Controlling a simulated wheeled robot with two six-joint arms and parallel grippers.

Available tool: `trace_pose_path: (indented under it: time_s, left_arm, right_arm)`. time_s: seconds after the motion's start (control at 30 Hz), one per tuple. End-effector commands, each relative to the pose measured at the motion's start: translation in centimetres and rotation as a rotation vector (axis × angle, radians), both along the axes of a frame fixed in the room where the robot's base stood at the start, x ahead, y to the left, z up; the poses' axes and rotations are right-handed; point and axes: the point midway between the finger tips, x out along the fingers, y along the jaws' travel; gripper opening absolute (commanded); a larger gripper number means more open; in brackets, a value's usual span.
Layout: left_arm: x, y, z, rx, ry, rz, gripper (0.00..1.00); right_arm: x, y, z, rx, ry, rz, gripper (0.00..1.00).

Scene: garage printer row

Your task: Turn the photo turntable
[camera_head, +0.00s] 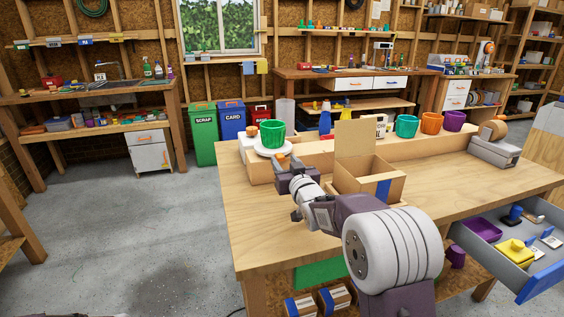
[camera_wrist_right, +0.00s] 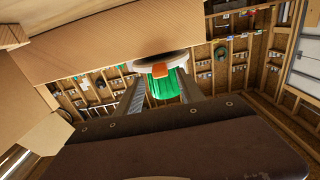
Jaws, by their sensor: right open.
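The photo turntable (camera_head: 262,152) is a white disc on the raised wooden ledge at the back left of the bench. A green ribbed pot (camera_head: 272,133) stands on it. An orange tab (camera_head: 282,158) shows at the disc's near edge. My right gripper (camera_head: 287,165) is open and empty, just in front of the tab. In the right wrist view, which looks upside down, the tab (camera_wrist_right: 160,70) and pot (camera_wrist_right: 164,88) appear between the two fingers. I cannot tell whether a finger touches the tab. My left gripper is out of view.
An open cardboard box (camera_head: 366,180) stands close right of my right gripper. Teal, orange and purple pots (camera_head: 431,123) line the ledge further right. A tape dispenser (camera_head: 494,145) is at the right end. An open drawer (camera_head: 513,240) sticks out at lower right. The bench's front left is clear.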

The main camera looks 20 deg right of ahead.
Motion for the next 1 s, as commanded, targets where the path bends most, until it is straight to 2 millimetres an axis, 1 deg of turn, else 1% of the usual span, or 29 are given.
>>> trace_pose_path:
  time_s: [0.03,0.1,0.2,0.47,0.5,0.57,0.6,0.67,1.0]
  left_arm:
    - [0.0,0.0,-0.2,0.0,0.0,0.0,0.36]
    - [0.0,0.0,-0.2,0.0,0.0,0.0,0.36]
    - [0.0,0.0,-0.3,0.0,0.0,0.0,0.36]
    - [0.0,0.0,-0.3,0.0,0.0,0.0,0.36]
    - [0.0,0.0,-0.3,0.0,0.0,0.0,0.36]
    - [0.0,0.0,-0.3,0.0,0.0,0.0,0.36]
    - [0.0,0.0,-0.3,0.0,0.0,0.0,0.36]
    - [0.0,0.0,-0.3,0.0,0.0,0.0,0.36]
    - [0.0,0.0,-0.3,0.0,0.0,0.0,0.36]
  right_arm:
    - [0.9,0.1,-0.2,0.0,0.0,0.001,0.45]
    - [1.9,0.1,-0.1,0.0,0.0,0.001,0.45]
    - [2.7,0.2,-0.1,0.0,0.001,0.001,0.45]
    - [3.0,0.2,0.0,0.0,0.001,0.001,0.45]
    - [3.0,0.2,0.0,0.0,0.001,0.001,0.43]
    - [3.0,0.2,0.0,0.0,0.001,0.001,0.26]
    - [3.0,0.2,0.0,0.0,0.001,0.001,0.15]
    - [3.0,0.2,0.0,0.0,0.001,0.001,0.0]
    - [3.0,0.2,0.0,0.0,0.001,0.001,0.0]
